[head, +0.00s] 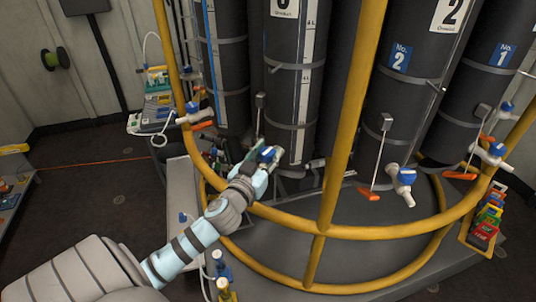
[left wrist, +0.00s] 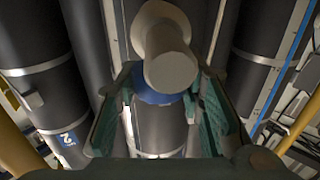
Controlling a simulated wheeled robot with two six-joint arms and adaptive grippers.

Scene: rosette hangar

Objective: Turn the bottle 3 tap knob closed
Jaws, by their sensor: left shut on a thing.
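Bottle 3 (head: 292,70) is the dark tall cylinder in the middle of the head view, with its white number label cut by the top edge. Its tap knob (head: 266,154) is blue and sits low on the cylinder's front. My left gripper (head: 262,160) is at this knob, reaching in over the yellow rail. In the left wrist view, the green-padded fingers (left wrist: 160,115) stand on both sides of the blue knob (left wrist: 158,98), shut on it. A pale round tap body (left wrist: 170,65) partly covers the knob there. My right gripper is not in view.
A yellow rail (head: 330,230) with an upright post (head: 345,110) curves in front of the bottles. Bottle 2 (head: 402,100) and bottle 1 (head: 486,90) stand to the right, with taps (head: 402,180) (head: 492,152). Coloured cases (head: 485,228) lie at the right.

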